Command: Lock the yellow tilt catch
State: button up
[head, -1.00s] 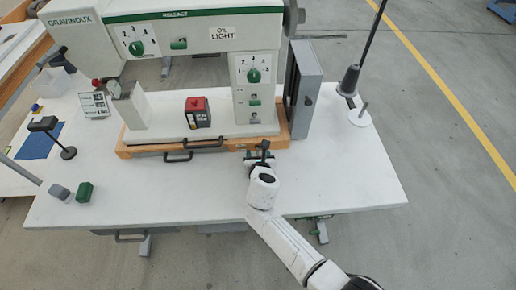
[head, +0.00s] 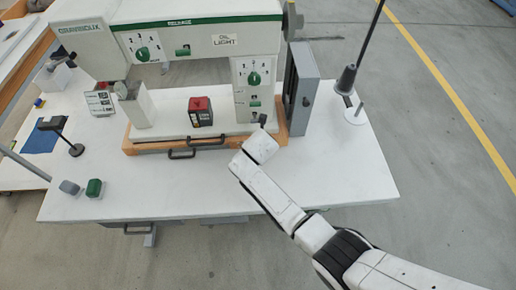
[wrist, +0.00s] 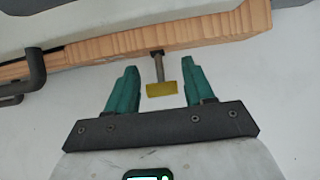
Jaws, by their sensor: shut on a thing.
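The yellow tilt catch (wrist: 161,88) is a small yellow block on a short dark metal stem under the edge of the wooden base. It shows in the middle of the wrist view, with its stem upright in the picture. My gripper (wrist: 160,66) has its green fingers on either side of the catch, closed on it, though slim gaps seem to show at this angle. In the head view, my own arm hides the catch and fingers, at the front right of the wooden base (head: 160,147).
A black handle (wrist: 30,78) sticks out from the base at the left of the wrist view. A grey panel (head: 301,90) stands at the base's right end. A lamp-like post (head: 347,78) rises at the table's right.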

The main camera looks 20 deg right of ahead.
jog(key=shift+w+r, duration=0.1)
dwell(0.4)
jog(key=o, duration=1)
jog(key=shift+o, duration=0.2)
jog(key=v, duration=1)
jog(key=shift+r, duration=0.3)
